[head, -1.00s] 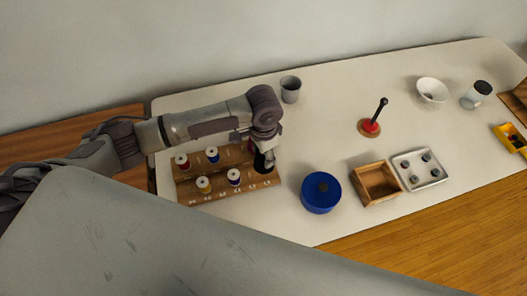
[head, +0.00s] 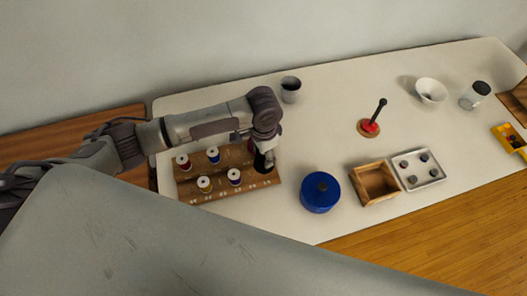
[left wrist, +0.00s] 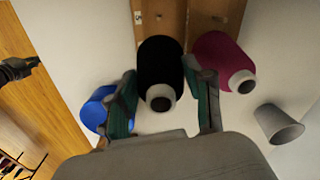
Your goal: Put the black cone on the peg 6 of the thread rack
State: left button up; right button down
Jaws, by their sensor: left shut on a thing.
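The black cone (left wrist: 160,72) is between the two fingers of my left gripper (left wrist: 160,80), which is shut on it. In the head view the black cone (head: 261,163) shows small under my left gripper (head: 264,157), at the right end of the thread rack (head: 215,191). The rack is a stepped wooden stand with white marks along its front. Its wood also shows behind the cone in the left wrist view (left wrist: 188,18). I cannot tell whether the cone sits on a peg or is just above it; the peg is hidden.
A dark red cone (left wrist: 220,60) stands beside the black one. Several spools, including a blue one (head: 213,153), stand on the rack. A blue round pot (head: 320,193) is right of the rack. A grey cup (head: 291,90) stands behind.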

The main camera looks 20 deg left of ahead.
pick_arm(q)
jog(key=shift+f, duration=0.2)
jog(key=shift+f+b, duration=0.55)
jog(key=shift+f, duration=1.15)
jog(key=o, duration=1.3)
notch_tip(320, 180, up, 12)
